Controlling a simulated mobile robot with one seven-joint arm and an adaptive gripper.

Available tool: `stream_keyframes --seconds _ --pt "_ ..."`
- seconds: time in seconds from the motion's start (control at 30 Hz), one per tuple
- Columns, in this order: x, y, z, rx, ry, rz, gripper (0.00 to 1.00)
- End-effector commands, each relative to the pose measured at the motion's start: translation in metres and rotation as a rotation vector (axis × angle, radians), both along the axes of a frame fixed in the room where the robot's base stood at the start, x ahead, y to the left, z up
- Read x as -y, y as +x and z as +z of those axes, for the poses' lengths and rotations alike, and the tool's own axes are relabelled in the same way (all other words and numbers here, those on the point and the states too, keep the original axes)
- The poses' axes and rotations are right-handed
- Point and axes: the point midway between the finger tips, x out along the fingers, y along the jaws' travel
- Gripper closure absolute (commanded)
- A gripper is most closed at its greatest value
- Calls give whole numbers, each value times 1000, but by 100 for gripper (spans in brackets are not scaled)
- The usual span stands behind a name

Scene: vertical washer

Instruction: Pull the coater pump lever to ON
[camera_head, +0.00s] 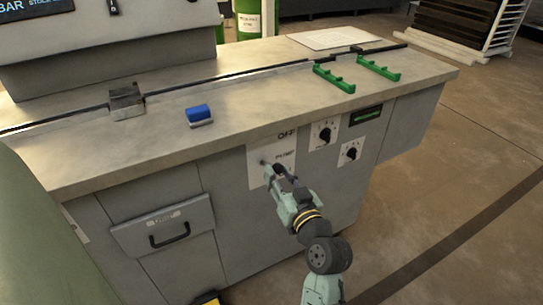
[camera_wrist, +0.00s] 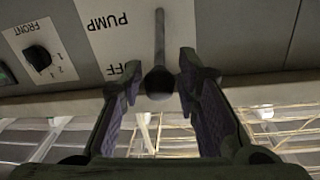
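The coater pump lever (camera_wrist: 160,42) is a thin grey rod ending in a dark ball knob (camera_wrist: 160,83). In the wrist view it runs from the grey panel toward the partly visible OFF label, beside the word PUMP. My gripper (camera_wrist: 158,98) is open, with one finger on each side of the knob and small gaps showing; contact cannot be confirmed. In the head view my gripper (camera_head: 278,172) is at the white pump label plate (camera_head: 256,152) on the cabinet front. It hides most of the lever and the lower part of the plate there.
Two black dials (camera_head: 325,134) (camera_head: 351,153) are right of the pump plate. A drawer with a black handle (camera_head: 169,235) is to the left. The countertop (camera_head: 240,110) above holds a blue block (camera_head: 199,115) and green brackets (camera_head: 335,79). Open floor (camera_head: 460,190) lies to the right.

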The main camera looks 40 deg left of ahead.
Motion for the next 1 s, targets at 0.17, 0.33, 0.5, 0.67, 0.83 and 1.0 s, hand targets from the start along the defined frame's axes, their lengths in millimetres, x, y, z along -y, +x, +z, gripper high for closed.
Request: stream_keyframes --seconds 0.17,0.33,0.5,0.67,0.83,1.0 --pt "-32 16 4 0 0 3 70" --pt "-52 27 3 1 1 1 70" --pt "-60 31 2 2 1 1 70" --pt "-61 32 1 2 1 0 70" --pt "-60 32 1 2 1 0 75" --pt "-60 32 1 2 1 0 86"
